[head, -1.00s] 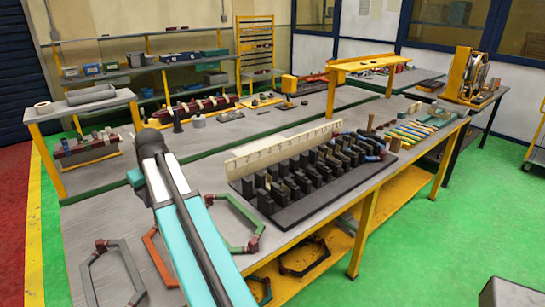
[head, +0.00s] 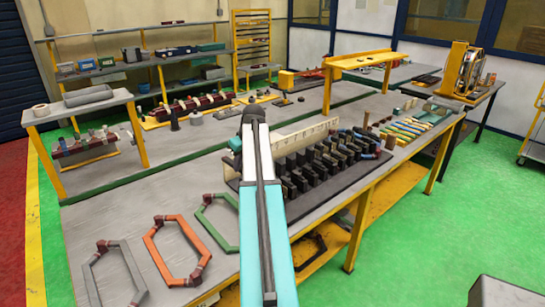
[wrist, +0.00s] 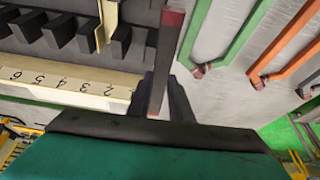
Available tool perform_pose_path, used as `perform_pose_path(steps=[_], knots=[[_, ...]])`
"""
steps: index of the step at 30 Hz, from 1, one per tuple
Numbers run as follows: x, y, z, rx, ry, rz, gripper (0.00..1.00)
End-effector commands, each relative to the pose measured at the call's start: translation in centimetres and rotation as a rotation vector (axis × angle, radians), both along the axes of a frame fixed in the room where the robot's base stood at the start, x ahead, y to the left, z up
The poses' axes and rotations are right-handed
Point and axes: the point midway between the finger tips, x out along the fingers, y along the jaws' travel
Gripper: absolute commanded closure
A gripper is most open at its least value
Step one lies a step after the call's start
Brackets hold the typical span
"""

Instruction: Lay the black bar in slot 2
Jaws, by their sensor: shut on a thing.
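My gripper (wrist: 168,95) is shut on a dark bar (wrist: 163,60) with reddish ends, seen in the wrist view. The bar points away from the jaws, above the grey table beside the rack's low-number end. The slotted rack (head: 352,172) has rows of black blocks on a dark base; its blocks also show in the wrist view (wrist: 57,31). A cream strip (wrist: 75,90) with numbers runs along it, and the 2 is readable near its right part. In the head view my arm covers the rack's left end, and the jaws and bar are hidden.
Grey (head: 113,272), orange (head: 172,252) and green (head: 220,222) hexagonal coils lie on the table left of my arm. Coloured bars (head: 412,125) lie beyond the rack. A yellow raised shelf (head: 372,62) stands farther back. Bare table lies around the coils.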

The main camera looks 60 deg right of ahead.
Motion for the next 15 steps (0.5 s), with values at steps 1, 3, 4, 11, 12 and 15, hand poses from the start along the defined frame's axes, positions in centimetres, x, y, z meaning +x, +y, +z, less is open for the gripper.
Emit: perform_pose_path(steps=[1, 3, 4, 11, 12, 15], knots=[[-1.2, -2.0, 0.2, 0.001, -0.002, -0.014, 1.00], [-2.7, -4.0, 0.3, -0.001, -0.005, -0.023, 1.00], [-3.4, -4.8, 0.3, -0.001, -0.006, -0.028, 1.00], [-7.2, -9.1, 0.2, -0.005, -0.013, -0.049, 1.00], [-7.6, -9.5, 0.2, -0.005, -0.014, -0.051, 1.00], [-8.1, -10.0, 0.1, -0.006, -0.014, -0.052, 1.00]])
